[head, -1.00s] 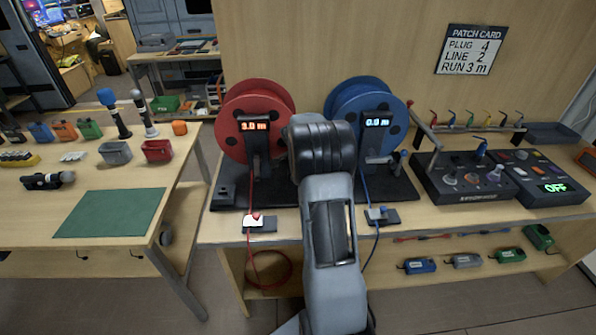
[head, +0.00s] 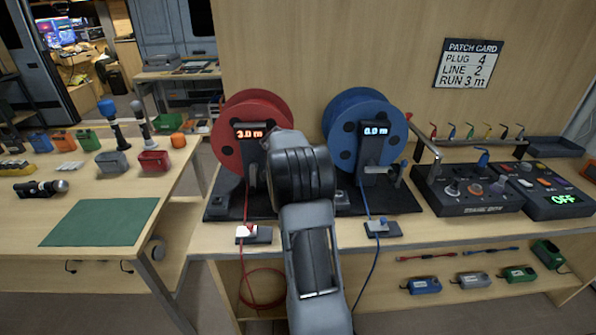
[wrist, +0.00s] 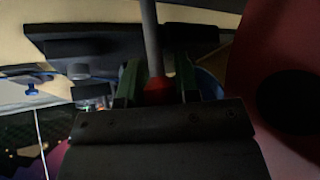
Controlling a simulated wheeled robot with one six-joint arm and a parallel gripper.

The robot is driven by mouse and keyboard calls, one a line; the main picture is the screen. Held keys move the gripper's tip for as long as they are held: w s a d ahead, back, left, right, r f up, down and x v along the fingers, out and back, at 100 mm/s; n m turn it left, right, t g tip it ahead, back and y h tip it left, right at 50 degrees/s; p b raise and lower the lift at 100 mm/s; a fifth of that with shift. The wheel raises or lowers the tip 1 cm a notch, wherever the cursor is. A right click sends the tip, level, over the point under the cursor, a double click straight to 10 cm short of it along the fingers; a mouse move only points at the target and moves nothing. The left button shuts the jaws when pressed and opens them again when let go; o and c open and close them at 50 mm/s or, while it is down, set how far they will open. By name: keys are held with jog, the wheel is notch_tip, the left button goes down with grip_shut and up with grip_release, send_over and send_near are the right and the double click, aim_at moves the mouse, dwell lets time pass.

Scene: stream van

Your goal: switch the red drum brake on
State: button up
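The red drum (head: 228,150) stands on a dark base at the left of the bench, its display (head: 249,133) reading 3.0 m. In the head view my arm and gripper hide its right side. In the wrist view my gripper (wrist: 158,82) has its dark green fingers apart around a red knob (wrist: 158,88) on a grey rod (wrist: 152,35). Whether they touch it is unclear. The drum's red side (wrist: 240,90) is close at the right there.
The blue drum (head: 345,115), reading 0.0 m, stands to the right. Small cable blocks (head: 253,235) sit along the front edge. A green mat (head: 98,222) lies on the left table.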

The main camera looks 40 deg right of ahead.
jog(key=o, duration=0.4)
jog(key=shift+c, duration=0.2)
jog(key=v, duration=1.4)
jog(key=s+a+f+n+y, duration=0.3)
jog(key=a+f+n, duration=0.2)
jog(key=a+n, duration=0.3)
jog(key=s+a+r+n+t+y+p, duration=0.1)
jog(key=s+a+r+n+y+p, duration=0.1)
jog(key=s+a+n, duration=0.4)
jog(key=s+a+r+n+t+y+p, duration=0.1)
jog(key=s+a+n+p, duration=0.4)
jog(key=s+a, duration=0.5)
jog(key=a+r+t, duration=0.1)
jog(key=a, duration=0.3)
jog(key=shift+s+a+r+n+y, duration=0.25)
jog(key=shift+s+n+y, duration=0.1)
jog(key=shift+n+y, duration=0.05)
